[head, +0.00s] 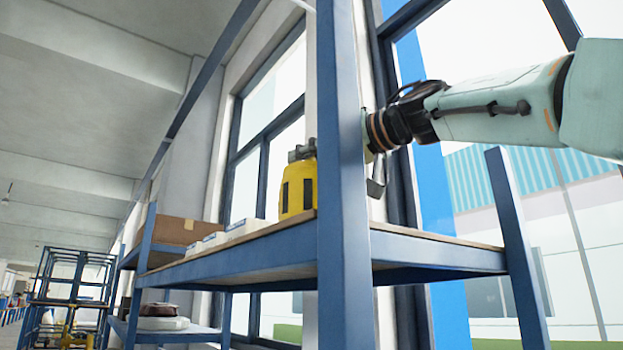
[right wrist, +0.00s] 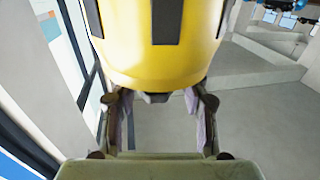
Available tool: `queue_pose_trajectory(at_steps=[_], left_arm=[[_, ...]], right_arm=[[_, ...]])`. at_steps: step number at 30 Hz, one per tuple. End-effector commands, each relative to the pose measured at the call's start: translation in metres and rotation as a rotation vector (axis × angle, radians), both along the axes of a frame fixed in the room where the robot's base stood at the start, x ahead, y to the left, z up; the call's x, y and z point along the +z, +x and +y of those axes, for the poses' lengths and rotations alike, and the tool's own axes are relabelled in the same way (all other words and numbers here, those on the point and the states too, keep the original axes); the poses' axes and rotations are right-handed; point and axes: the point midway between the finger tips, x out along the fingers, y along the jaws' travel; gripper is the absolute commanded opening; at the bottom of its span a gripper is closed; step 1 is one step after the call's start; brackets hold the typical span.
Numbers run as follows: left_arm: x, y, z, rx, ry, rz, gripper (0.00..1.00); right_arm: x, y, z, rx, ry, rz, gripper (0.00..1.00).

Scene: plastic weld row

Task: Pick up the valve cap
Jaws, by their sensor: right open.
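A yellow rounded body with dark rectangular openings, which I take for the valve cap (head: 298,192), stands upright on the upper shelf, with a grey fitting showing at its top. It also fills the upper middle of the right wrist view (right wrist: 130,45). My right gripper (right wrist: 160,108) is open, its two fingers apart below the yellow body in that picture, with no visible grip on it. In the head view the right gripper (head: 376,180) is partly hidden behind the blue post, to the right of the cap. My left gripper is not in view.
The blue shelf rack (head: 430,250) has a front upright post (head: 343,180) between the cap and my right gripper in the head view. White boxes (head: 240,230) and a cardboard box (head: 175,232) stand farther left on the shelf. Windows lie behind.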

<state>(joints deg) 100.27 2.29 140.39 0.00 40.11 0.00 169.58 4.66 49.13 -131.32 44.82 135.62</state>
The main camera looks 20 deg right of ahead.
Motion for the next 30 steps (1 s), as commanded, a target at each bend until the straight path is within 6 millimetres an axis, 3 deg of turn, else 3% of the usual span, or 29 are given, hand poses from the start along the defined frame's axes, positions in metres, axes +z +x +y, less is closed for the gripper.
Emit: queue_pose_trajectory(at_steps=[10, 25, 30], left_arm=[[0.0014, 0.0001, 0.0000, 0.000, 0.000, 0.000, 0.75], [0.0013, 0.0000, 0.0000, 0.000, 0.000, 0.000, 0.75], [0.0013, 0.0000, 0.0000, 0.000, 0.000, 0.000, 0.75]], right_arm=[[-0.0015, 0.0022, 0.0006, 0.000, 0.001, 0.001, 0.43], [-0.0011, 0.0019, 0.0004, -0.001, 0.001, 0.001, 0.01], [-0.0015, 0.0020, 0.0004, -0.001, 0.000, 0.001, 0.00]])
